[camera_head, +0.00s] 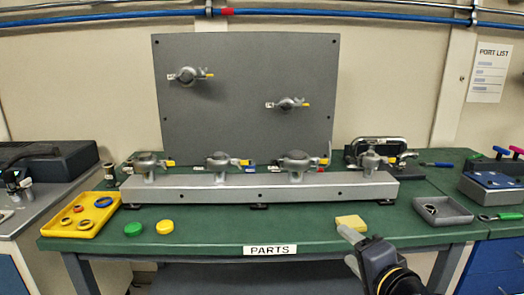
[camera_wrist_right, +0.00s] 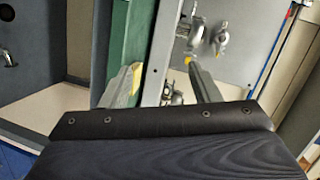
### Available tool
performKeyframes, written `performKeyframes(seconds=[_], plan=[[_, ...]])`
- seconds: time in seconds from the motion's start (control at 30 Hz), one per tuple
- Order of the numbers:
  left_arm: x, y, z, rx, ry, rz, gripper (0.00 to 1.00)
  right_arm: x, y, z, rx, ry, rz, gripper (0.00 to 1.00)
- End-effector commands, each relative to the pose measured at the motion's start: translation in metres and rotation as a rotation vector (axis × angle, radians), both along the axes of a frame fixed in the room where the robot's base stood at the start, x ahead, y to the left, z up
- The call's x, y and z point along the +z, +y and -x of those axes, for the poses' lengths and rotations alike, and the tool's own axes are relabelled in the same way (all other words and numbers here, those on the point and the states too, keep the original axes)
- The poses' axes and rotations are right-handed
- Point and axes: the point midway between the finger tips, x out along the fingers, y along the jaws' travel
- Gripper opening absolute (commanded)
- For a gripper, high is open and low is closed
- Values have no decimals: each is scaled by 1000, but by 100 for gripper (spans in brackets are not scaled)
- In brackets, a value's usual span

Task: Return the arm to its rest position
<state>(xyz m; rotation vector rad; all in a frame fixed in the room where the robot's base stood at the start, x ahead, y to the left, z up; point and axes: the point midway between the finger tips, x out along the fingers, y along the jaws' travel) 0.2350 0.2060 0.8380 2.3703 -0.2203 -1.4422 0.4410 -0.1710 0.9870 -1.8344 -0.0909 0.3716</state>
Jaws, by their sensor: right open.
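My right gripper (camera_head: 350,248) is at the front edge of the green workbench (camera_head: 290,228), right of the PARTS label. Its two grey fingers are apart with nothing between them. My left arm and gripper are out of view.
A grey rail (camera_head: 260,188) with several clamp fittings runs along the bench before an upright grey panel (camera_head: 245,100). A yellow tray (camera_head: 82,228) with rings, green cap (camera_head: 133,229) and yellow cap (camera_head: 165,227) are left. A grey tray (camera_head: 442,211) is right.

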Motion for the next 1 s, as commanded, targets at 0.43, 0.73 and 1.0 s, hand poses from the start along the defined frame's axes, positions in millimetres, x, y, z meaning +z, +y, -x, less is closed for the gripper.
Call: performKeyframes(seconds=[0.43, 0.73, 1.0], plan=[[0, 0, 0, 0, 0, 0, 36, -104, -21, 136, 429, 311, 581, 56], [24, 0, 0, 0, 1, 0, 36, -126, -36, 208, 639, 485, 770, 56], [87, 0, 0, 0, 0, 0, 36, -63, -35, 207, 637, 483, 767, 56]])
